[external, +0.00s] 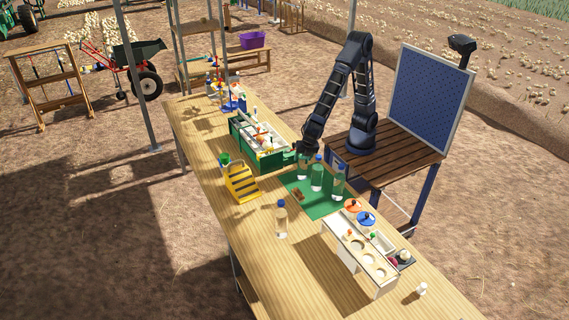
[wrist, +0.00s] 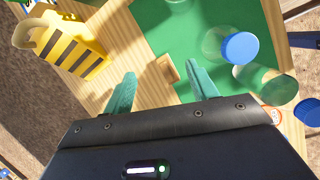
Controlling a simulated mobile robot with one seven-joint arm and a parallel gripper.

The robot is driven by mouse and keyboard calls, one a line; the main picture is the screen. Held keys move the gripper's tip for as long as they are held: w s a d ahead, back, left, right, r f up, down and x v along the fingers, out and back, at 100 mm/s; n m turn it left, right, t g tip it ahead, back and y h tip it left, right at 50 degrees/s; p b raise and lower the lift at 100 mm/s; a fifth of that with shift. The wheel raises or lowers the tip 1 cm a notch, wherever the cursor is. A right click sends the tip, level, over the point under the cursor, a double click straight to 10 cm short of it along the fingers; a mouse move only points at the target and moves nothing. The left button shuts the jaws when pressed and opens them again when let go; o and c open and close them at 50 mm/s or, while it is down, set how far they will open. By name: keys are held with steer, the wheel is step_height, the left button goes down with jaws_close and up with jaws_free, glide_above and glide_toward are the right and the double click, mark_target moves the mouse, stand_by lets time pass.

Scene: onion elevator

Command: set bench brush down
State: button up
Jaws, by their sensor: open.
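The bench brush seems to be the small brown wooden piece (external: 298,194) at the left edge of the green mat (external: 322,208) on the long table. In the wrist view a wooden piece (wrist: 168,69) lies at the edge of the green mat (wrist: 185,25), seen between my fingertips; bristles cannot be made out. My gripper (wrist: 160,83) is open, its two green fingers apart with nothing held between them. In the external view my gripper (external: 303,154) is over the table near the bottles, its fingers mostly hidden.
Clear bottles with blue caps (external: 317,172) stand on the mat close to my gripper; another bottle (external: 281,219) stands on bare wood. A yellow slotted block (external: 241,184), a green bin (external: 258,140) and a white holed rack (external: 360,250) flank the mat.

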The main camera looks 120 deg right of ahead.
steer(key=s+d+r+m+t+y, duration=0.1)
steer(key=s+d+r+m, duration=0.4)
steer(key=s+d+r, duration=0.4)
steer(key=s+d+r+m+t+y, duration=0.2)
steer(key=s+d+r+m, duration=0.4)
steer(key=s, duration=0.6)
steer(key=s+r+m+t, duration=0.1)
steer(key=s+m, duration=0.2)
steer(key=s, duration=0.6)
steer(key=shift+r+y, duration=0.35)
steer(key=shift+y, duration=0.05)
